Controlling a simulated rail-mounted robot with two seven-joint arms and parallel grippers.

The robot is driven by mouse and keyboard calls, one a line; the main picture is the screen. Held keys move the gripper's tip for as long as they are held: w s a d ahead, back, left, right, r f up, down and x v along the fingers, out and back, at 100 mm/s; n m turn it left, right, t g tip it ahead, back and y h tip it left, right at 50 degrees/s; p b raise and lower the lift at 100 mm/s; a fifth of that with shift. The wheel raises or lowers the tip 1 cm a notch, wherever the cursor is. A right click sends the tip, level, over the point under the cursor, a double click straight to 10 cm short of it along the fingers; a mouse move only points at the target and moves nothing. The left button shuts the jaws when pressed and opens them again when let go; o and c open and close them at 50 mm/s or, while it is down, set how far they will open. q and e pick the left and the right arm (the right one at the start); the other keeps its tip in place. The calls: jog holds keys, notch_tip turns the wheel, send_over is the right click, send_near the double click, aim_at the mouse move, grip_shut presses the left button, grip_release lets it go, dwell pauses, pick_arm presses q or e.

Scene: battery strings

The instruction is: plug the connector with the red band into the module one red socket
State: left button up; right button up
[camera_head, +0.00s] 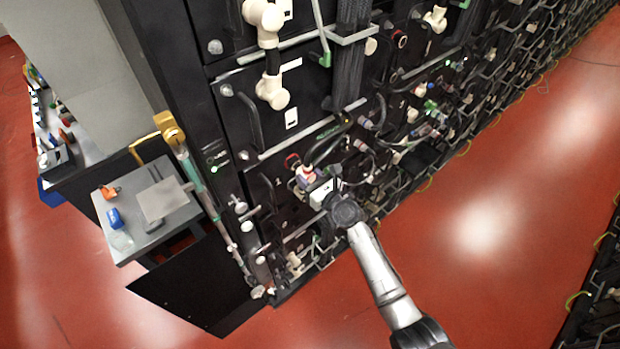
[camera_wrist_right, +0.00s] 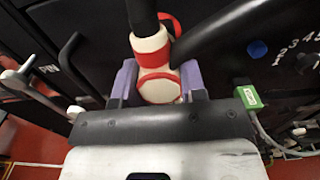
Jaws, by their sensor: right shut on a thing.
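The cream connector with the red band (camera_wrist_right: 155,60) sits between the purple-padded fingers of my right gripper (camera_wrist_right: 158,84), which is shut on it. A black cable (camera_wrist_right: 142,14) rises from its top. A red ring, the red socket (camera_wrist_right: 171,24), shows just behind and above the connector, partly hidden by it. In the head view my right gripper (camera_head: 310,184) is at the front of a black module, with the connector (camera_head: 306,172) beside the red socket ring (camera_head: 291,160). Whether the connector is seated in the socket cannot be told. My left gripper is not in view.
A thick black cable (camera_wrist_right: 215,32) passes close to the connector's right side. A green clip (camera_wrist_right: 248,97) is on the right. Black handles and other cream connectors (camera_head: 272,92) stick out from the rack. A grey table (camera_head: 122,231) stands at left; the red aisle floor is clear.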

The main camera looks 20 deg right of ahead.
jog(key=shift+b+x, duration=0.35)
jog(key=shift+x, duration=0.6)
jog(key=o, duration=0.6)
jog(key=shift+c, duration=0.2)
jog(key=o, duration=0.3)
jog(key=shift+w, duration=0.1)
jog(key=shift+o, duration=1.2)
jog(key=shift+s+d, duration=0.2)
jog(key=shift+s, duration=0.25)
jog(key=p+v, duration=0.1)
jog(key=v, duration=1.2)
